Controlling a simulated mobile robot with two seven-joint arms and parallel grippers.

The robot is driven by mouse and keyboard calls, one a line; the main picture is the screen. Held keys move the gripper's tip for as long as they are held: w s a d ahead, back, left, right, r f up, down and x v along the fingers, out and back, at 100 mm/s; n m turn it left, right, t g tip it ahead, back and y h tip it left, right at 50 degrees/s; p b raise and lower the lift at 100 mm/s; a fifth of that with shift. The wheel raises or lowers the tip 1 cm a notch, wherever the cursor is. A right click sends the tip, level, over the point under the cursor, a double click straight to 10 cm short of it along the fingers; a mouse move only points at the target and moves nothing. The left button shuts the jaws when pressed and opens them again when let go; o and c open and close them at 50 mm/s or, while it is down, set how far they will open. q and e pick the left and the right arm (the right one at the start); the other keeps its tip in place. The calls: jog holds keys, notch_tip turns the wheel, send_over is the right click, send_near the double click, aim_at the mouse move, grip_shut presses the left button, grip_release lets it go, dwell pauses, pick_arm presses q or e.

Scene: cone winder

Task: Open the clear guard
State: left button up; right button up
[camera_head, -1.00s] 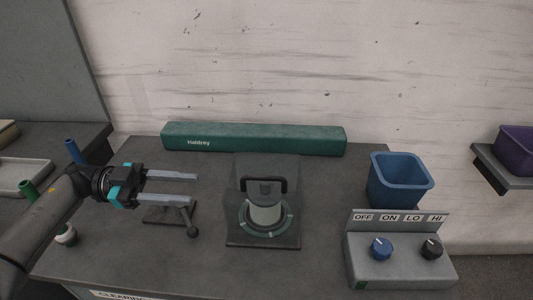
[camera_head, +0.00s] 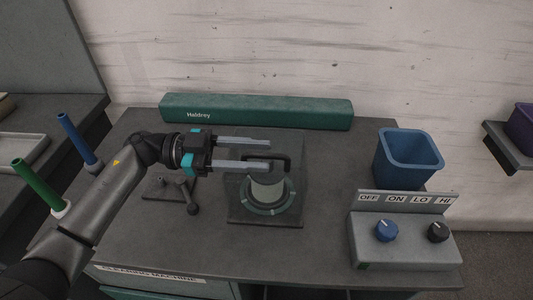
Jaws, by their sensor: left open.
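The clear guard (camera_head: 293,144) is a see-through box with a black handle (camera_head: 286,160) on its front. It stands over a grey cone (camera_head: 267,189) on a round green-marked base, and it looks closed. My left gripper (camera_head: 270,155) comes in from the left and is open. Its two fingers point right, with their tips just left of the handle and overlapping its left end in the picture. I cannot tell whether they touch it. My right gripper is not in view.
A green Haldrey bar (camera_head: 256,111) runs along the back. At right are a blue bin (camera_head: 408,160) and a control box (camera_head: 405,245) with a blue knob (camera_head: 387,231) and a black knob (camera_head: 438,232). A small lever (camera_head: 192,207) stands below my left gripper.

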pick_arm(q)
jog(key=shift+d, duration=1.2)
grip_shut()
dwell(0.6)
